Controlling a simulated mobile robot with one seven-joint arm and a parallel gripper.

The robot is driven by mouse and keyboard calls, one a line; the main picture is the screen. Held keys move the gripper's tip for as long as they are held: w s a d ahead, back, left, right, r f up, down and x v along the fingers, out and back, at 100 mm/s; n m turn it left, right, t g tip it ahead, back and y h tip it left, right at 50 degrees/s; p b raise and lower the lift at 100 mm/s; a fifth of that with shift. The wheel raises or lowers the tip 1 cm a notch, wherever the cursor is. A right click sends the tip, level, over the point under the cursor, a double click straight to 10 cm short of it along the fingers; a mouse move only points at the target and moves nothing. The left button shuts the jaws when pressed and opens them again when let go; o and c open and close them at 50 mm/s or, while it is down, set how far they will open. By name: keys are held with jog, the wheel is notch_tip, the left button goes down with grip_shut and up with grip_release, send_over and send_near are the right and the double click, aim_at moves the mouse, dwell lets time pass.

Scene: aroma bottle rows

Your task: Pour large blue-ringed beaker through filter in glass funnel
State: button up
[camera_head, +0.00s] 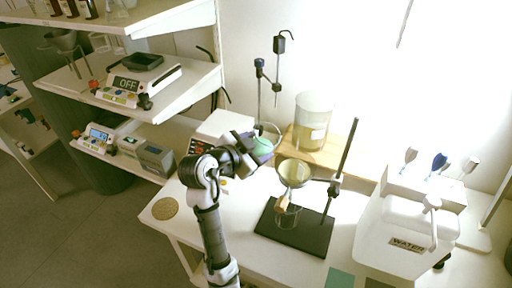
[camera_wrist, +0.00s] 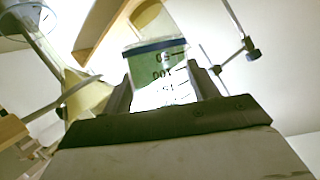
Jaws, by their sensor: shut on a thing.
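My gripper (camera_head: 254,150) is shut on the blue-ringed beaker (camera_wrist: 158,62), which holds green liquid. In the wrist view the beaker sits between both fingers, its blue band and scale marks facing me. In the head view the beaker (camera_head: 263,146) is partly hidden by my gripper, and its exact tilt is hard to tell. The glass funnel (camera_head: 296,176), with a pale filter in it, is held on a stand (camera_head: 345,160) just right of my gripper. It also shows at the left of the wrist view (camera_wrist: 88,97). A small glass vessel (camera_head: 288,217) stands below the funnel.
A large beaker (camera_head: 313,112) of yellowish liquid stands on a wooden shelf (camera_head: 325,154) behind the funnel. A hotplate (camera_head: 201,147) with a rod stand is behind my gripper. A white water container (camera_head: 405,225) stands to the right. The table's front left is mostly clear.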

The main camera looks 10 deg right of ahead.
aim_at(258, 140)
jog(key=shift+s+d+r+m+p, duration=0.15)
jog(key=shift+r+p, duration=0.2)
jog(key=shift+r, duration=0.45)
jog(key=shift+s+d+r+m+p, duration=0.15)
jog(key=shift+r+p, duration=0.2)
jog(key=shift+r, duration=0.4)
jog(key=shift+s+d+r+m+t+y+b, duration=0.3)
jog(key=shift+s+r+m+t+b, duration=0.1)
jog(key=shift+m+t+b, duration=0.15)
jog(key=shift+r+m+b, duration=0.45)
jog(key=shift+m+b, duration=0.1)
jog(key=shift+t, duration=0.25)
jog(key=shift+f+m+t+y+b, duration=0.35)
jog(key=shift+m+b, duration=0.35)
jog(key=shift+b, duration=0.55)
jog(key=shift+r+m+t+y+b, duration=0.25)
jog(key=shift+r+m+b, duration=0.05)
jog(key=shift+r+m, duration=0.25)
jog(key=shift+r+b, duration=0.1)
jog(key=shift+b, duration=0.2)
jog(key=shift+s+d+f+m+t+b, duration=0.15)
jog(key=shift+f+m+t+b, duration=0.2)
jog(key=shift+m+b, duration=0.65)
dwell(2.0)
